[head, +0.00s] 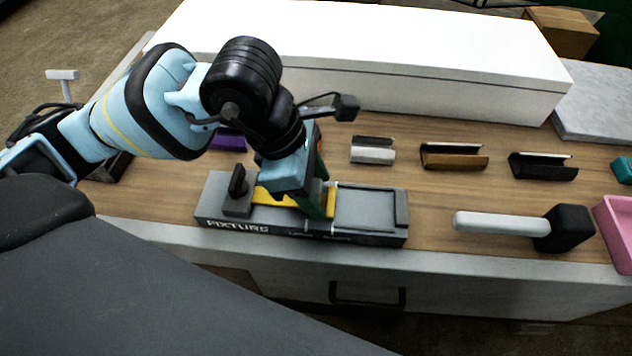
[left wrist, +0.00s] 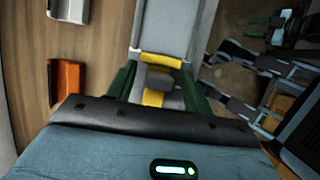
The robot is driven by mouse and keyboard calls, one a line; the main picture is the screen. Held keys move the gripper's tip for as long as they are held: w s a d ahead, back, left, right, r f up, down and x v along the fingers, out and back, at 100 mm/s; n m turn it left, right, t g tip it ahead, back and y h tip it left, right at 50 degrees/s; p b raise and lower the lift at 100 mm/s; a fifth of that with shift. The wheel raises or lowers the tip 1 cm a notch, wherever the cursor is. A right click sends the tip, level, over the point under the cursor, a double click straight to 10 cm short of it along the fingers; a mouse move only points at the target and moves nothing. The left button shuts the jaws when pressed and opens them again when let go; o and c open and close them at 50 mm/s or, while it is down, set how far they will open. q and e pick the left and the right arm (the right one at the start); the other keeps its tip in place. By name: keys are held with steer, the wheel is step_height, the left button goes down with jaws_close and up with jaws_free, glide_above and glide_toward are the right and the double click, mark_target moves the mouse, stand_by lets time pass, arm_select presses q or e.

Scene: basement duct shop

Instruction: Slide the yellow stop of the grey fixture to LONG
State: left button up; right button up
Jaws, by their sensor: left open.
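The grey fixture (head: 370,209) lies on the bench near its front edge, with FIXTURE lettered on its front; its smaller labels are too small to read. Its yellow stop (head: 331,201) stands across the track just right of my left gripper (head: 314,200). A yellow strip (head: 266,196) runs left of it toward a dark upright knob. In the left wrist view, my open green fingers (left wrist: 160,88) straddle the fixture's width, with yellow parts (left wrist: 161,60) showing between them. I cannot tell whether they touch. My right gripper is out of view.
A mallet (head: 500,224) with a black head lies right of the fixture, beside a pink bin (head: 615,232). Short channel pieces, one brown (head: 453,158) and one black (head: 543,168), lie behind. A long white box (head: 370,50) closes off the back. Bench beside the fixture's right end is clear.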

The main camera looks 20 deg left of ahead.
arm_select(q)
jaws_close()
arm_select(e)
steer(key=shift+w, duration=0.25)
